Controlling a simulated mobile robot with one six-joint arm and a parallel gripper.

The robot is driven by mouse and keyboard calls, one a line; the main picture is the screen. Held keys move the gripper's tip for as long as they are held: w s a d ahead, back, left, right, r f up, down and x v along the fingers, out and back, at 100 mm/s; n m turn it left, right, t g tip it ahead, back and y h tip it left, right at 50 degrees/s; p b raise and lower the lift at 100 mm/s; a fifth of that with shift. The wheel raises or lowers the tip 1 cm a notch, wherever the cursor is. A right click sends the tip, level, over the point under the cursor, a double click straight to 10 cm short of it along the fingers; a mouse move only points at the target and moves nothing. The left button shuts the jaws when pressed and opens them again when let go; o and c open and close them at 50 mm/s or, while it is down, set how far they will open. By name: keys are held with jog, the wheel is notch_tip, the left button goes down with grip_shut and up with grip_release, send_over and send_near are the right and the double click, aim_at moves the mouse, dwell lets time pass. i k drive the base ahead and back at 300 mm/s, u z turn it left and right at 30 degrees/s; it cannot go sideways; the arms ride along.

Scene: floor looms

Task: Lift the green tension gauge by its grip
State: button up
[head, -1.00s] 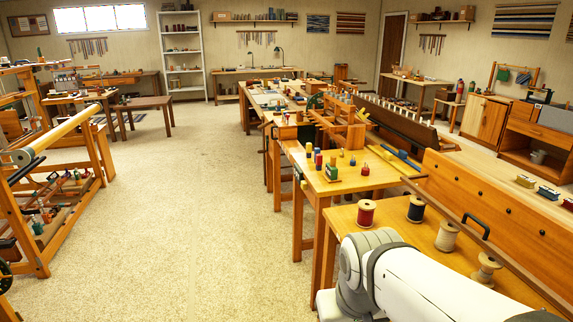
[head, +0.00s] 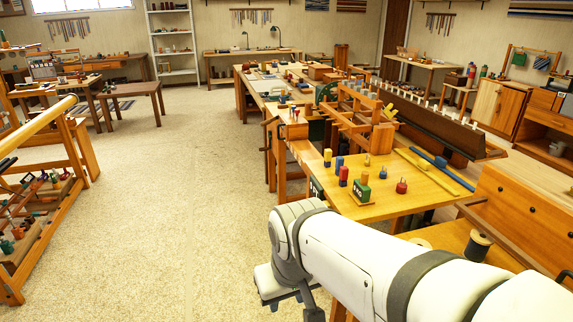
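A small dark green block with a pale mark on its front and a yellow-and-red upper part (head: 361,190) stands upright on the near wooden bench (head: 420,200). It may be the green tension gauge, but it is too small to be sure. My gripper (head: 288,299) hangs below my white wrist, left of the bench and nearer to me. It is apart from the green block. Its fingers are partly hidden by my arm, so I cannot tell whether it is open or shut.
Red (head: 343,176), blue (head: 339,165) and yellow (head: 327,157) pieces stand close to the green block. A red rounded piece (head: 401,187) stands to its right. A wooden loom frame (head: 365,120) rises behind. Open floor (head: 180,200) lies to the left.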

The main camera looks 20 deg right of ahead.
aim_at(361, 192)
jog(key=z, duration=0.2)
jog(key=i, duration=1.35)
jog(key=z, duration=0.2)
